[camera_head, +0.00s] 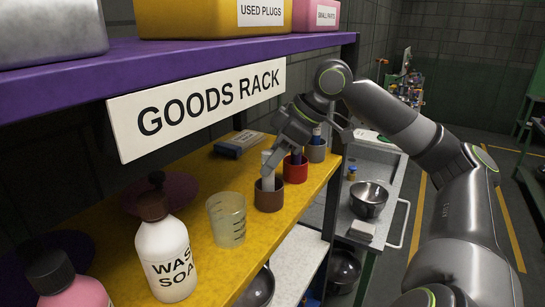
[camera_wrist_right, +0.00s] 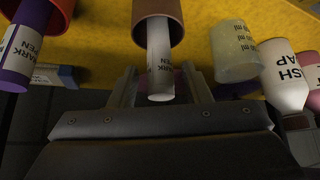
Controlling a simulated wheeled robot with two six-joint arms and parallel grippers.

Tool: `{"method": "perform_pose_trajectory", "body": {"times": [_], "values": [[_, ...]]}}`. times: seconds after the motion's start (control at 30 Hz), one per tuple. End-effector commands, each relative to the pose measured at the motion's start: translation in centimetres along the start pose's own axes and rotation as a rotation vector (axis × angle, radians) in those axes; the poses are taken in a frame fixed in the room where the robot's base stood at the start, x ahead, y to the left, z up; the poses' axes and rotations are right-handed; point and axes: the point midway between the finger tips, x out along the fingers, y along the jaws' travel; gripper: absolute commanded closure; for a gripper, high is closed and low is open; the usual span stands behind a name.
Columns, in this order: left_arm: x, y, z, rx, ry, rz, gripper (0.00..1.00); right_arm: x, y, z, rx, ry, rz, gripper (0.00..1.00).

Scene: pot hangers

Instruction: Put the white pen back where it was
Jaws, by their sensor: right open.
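The white pen (camera_head: 268,181) stands upright, slightly tilted, in the brown cup (camera_head: 268,198) on the yellow shelf. In the right wrist view the pen (camera_wrist_right: 160,62) shows its printed label and leans out of the brown cup (camera_wrist_right: 158,14). My right gripper (camera_head: 276,152) is open at the pen's upper part. In the wrist view its two fingers (camera_wrist_right: 161,84) lie on either side of the pen, with gaps between. The pen's lower end is hidden inside the cup. My left gripper is not in view.
A red cup (camera_head: 295,172) and a grey cup (camera_head: 316,152), each with a marker, stand behind the brown cup. A clear measuring beaker (camera_head: 227,222) and a white soap bottle (camera_head: 166,255) stand nearer. The purple upper shelf (camera_head: 180,55) with its sign overhangs the left.

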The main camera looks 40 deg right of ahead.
Motion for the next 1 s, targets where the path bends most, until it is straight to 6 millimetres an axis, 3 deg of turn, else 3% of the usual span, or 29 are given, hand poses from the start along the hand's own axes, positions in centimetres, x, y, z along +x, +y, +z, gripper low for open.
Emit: {"method": "perform_pose_trajectory", "body": {"times": [0.27,0.53,0.73,1.0], "values": [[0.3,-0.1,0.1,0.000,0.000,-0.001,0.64,-0.9,0.1,0.0,0.000,-0.001,0.003,0.56],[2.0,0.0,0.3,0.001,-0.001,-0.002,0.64,-6.0,0.1,0.0,0.002,0.003,0.007,0.56],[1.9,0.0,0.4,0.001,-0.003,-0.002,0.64,-10.1,0.0,-0.2,0.001,0.004,0.002,0.56],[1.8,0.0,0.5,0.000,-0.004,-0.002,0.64,-12.2,0.0,-0.1,0.000,0.000,0.000,0.56]]}}
